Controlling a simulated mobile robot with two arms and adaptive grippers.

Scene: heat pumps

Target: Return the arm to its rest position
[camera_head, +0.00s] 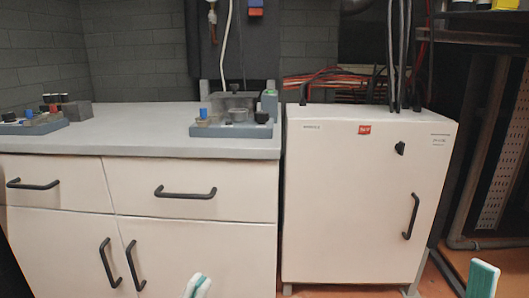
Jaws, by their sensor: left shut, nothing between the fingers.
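My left gripper (198,286) shows at the bottom edge, left of the middle, as white and teal fingertips close together. It is shut and empty, in front of the lower doors of the white cabinet. A white and teal fingertip of my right gripper (483,279) shows at the bottom right; the rest is cut off, so its opening cannot be told. Both arms are below the picture.
A white drawer cabinet (200,235) with black handles stands left, its grey worktop (130,125) holding two trays of small parts. A white heat pump unit (350,200) stands beside it. Cables and pipes run behind. A dark shelf (480,35) stands right.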

